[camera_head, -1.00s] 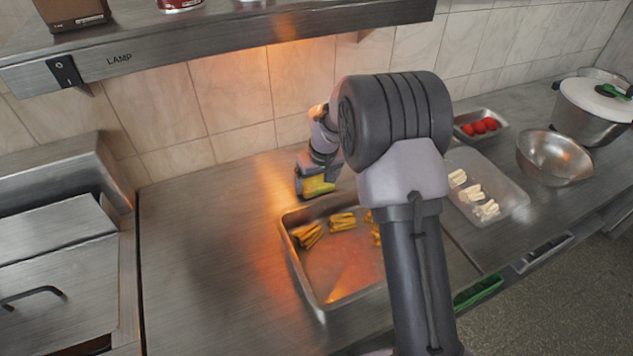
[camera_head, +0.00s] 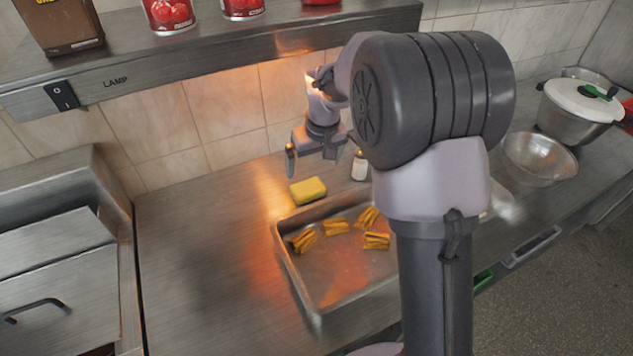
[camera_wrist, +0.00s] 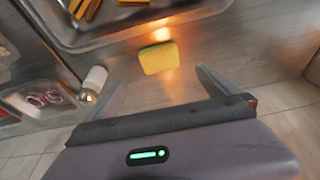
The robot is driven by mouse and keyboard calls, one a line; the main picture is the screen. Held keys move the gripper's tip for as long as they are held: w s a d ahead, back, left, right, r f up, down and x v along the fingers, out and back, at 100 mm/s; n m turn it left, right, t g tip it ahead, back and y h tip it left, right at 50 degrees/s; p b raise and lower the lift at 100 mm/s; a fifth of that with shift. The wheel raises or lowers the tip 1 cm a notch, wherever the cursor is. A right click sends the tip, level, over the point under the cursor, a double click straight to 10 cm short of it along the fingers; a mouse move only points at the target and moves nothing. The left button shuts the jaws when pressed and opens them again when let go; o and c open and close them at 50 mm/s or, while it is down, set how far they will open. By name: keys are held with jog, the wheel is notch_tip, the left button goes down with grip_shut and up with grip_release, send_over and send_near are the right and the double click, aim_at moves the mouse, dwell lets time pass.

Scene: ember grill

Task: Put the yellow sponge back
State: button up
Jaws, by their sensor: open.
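The yellow sponge (camera_head: 308,191) lies flat on the steel counter, just behind the back left corner of the metal tray. It also shows in the wrist view (camera_wrist: 159,58), apart from the fingers. My gripper (camera_head: 312,160) is above and behind the sponge, raised off the counter. Its two fingers are spread with nothing between them, as the wrist view (camera_wrist: 165,88) also shows.
The metal tray (camera_head: 297,284) holds several bundles of yellow strips. A small white bottle (camera_head: 359,166) stands right of the sponge. A shelf (camera_head: 200,62) with cans overhangs the back wall. The counter left of the tray is clear.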

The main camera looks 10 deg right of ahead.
jog(key=s+a+r+m, duration=0.2)
jog(key=s+r, duration=0.7)
jog(key=r, duration=0.1)
jog(key=s+a+r+m+t, duration=0.1)
jog(key=s+m, duration=0.1)
jog(key=s, duration=0.9)
jog(key=s+a+r+m+t+y, duration=0.1)
jog(key=s+r+m, duration=0.1)
jog(key=s, duration=1)
jog(key=shift+a+t, duration=0.25)
jog(key=shift+t, duration=0.05)
jog(key=shift+f, duration=0.2)
notch_tip(320, 180, down, 5)
jog(key=b, duration=0.5)
jog(key=shift+s+r, duration=0.1)
